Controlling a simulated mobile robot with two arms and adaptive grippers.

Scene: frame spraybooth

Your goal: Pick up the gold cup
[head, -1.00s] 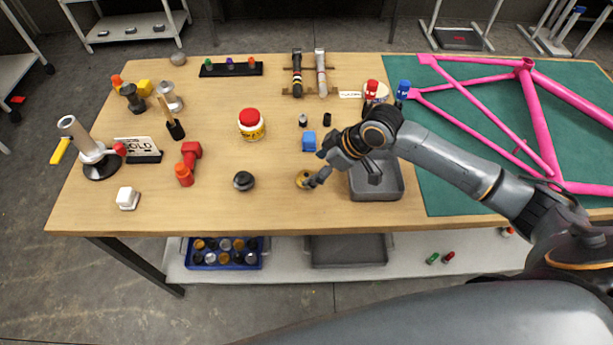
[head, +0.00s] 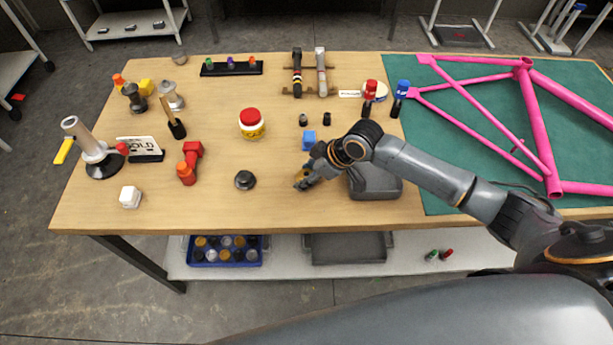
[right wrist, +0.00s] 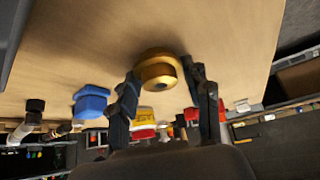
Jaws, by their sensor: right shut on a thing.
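The gold cup (head: 302,184) is a small, round, brass-coloured piece near the front middle of the wooden table. My right gripper (head: 307,178) is at the cup and partly covers it in the head view. In the right wrist view the cup (right wrist: 158,68) sits between the two dark fingers of my right gripper (right wrist: 162,82), which is shut on it. I cannot tell whether the cup touches the tabletop. My left gripper is not in view.
A grey tray (head: 375,187) lies right of the cup, partly under my right forearm. A blue block (head: 308,140) stands behind it and a black knob (head: 245,180) to its left. A pink bike frame (head: 530,110) lies on the green mat (head: 445,150).

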